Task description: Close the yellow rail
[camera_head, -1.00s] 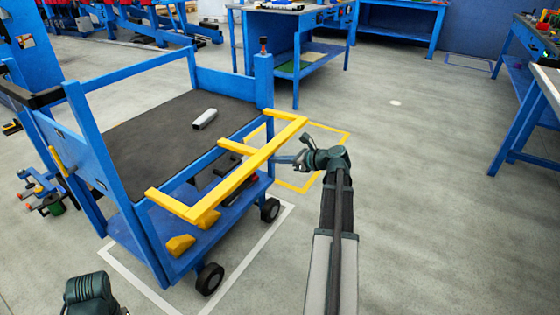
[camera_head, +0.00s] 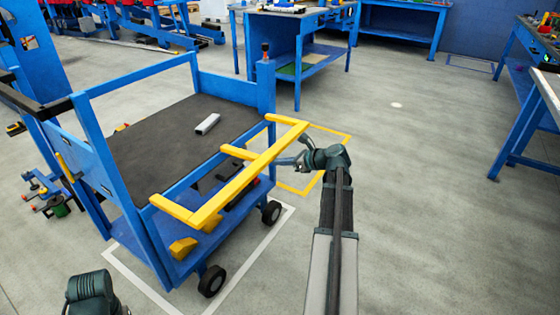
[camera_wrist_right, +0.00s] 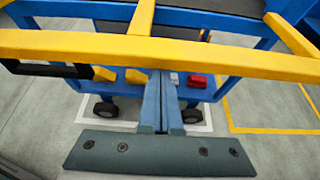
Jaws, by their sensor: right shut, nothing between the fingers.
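The yellow rail (camera_head: 247,174) juts out from the near side of the blue cart (camera_head: 108,150), swung outward and roughly level. It also crosses the upper part of the right wrist view (camera_wrist_right: 70,45). My right gripper (camera_head: 284,162) is shut and empty, just to the right of the rail's long bar. In the right wrist view its fingers (camera_wrist_right: 163,80) point at the long bar, with the tips at or just under its lower edge; I cannot tell whether they touch. My left arm shows only partly at the bottom left, and its gripper is out of view.
A light grey block (camera_head: 207,124) lies on the cart's dark top. Yellow pieces (camera_head: 184,247) and a red item (camera_wrist_right: 198,81) sit on the lower shelf. A blue workbench (camera_head: 290,45) stands behind.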

